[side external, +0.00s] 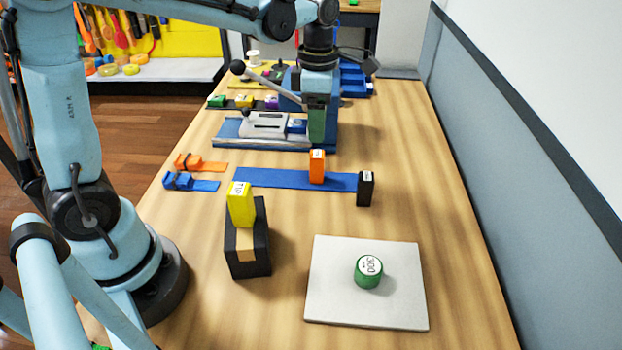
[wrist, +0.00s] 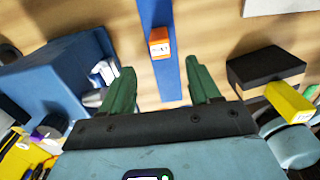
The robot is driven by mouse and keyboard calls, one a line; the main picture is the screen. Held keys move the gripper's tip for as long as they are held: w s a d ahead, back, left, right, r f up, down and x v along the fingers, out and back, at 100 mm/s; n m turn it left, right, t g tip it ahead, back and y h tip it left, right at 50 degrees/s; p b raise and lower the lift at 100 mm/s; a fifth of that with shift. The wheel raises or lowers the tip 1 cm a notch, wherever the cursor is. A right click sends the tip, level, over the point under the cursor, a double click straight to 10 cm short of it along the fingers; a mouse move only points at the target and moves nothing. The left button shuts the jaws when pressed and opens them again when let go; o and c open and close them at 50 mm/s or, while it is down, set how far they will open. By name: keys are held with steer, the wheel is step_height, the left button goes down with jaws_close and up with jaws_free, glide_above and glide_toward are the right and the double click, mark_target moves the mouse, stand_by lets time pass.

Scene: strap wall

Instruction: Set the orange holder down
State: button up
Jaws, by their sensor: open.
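An orange block (side external: 317,167), taken as the orange holder, stands upright on a long blue strip (side external: 270,178) lying on the table. It has a white label on top. In the wrist view the orange block (wrist: 159,42) sits on the blue strip (wrist: 166,75), ahead of the gap between my fingers. My gripper (side external: 317,135) points down behind and above the orange block in the side view. Its green fingers are apart, with nothing held between them in the wrist view (wrist: 160,67).
A black block (side external: 366,188) stands at the strip's right end. A yellow block (side external: 241,205) sits in a black stand (side external: 247,258). A green 300 weight (side external: 368,271) rests on a white plate (side external: 330,305). A blue lever machine (side external: 225,130) is behind. The right table side is clear.

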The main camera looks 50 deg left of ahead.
steer(key=shift+s+r+m, duration=0.25)
steer(key=shift+r+m, duration=0.15)
steer(key=shift+m, duration=0.1)
steer(key=s+m+t, duration=0.3)
steer(key=s+m, duration=0.2)
steer(key=m, duration=0.8)
steer(key=s+d+m+t, duration=0.1)
steer(key=s+m+t, duration=0.3)
steer(key=m, duration=0.9)
steer(key=shift+s+r, duration=0.15)
steer(key=shift+s, duration=0.3)
